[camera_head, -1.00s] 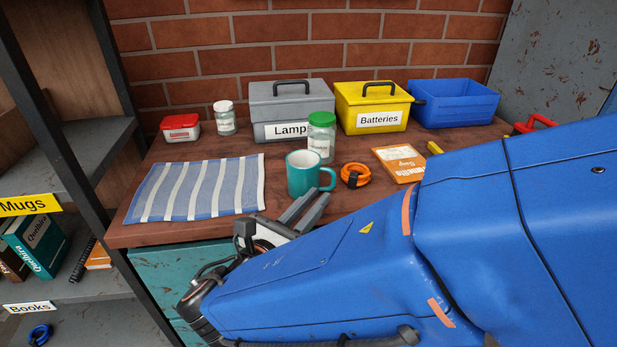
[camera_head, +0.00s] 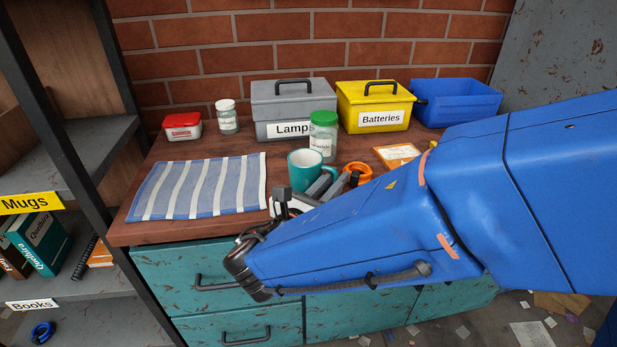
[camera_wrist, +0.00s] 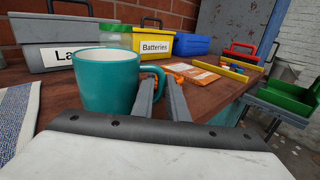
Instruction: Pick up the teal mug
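The teal mug (camera_head: 303,171) stands upright on the wooden worktop, just in front of a green-lidded jar. It is large and near at the left of the wrist view (camera_wrist: 106,82), with its handle (camera_wrist: 157,72) to the right. My gripper (camera_head: 336,184) is at the mug's handle side, low over the worktop. In the wrist view its two grey fingers (camera_wrist: 161,82) are apart, with the handle showing at and between their tips. The fingers hide part of the handle, and I cannot tell whether they touch it.
The green-lidded jar (camera_head: 323,134) stands close behind the mug. An orange coil (camera_head: 358,174) lies just right of the fingers, and an orange packet (camera_head: 397,154) lies beyond it. A striped cloth (camera_head: 201,187) lies left. Grey, yellow and blue bins (camera_head: 455,104) line the wall.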

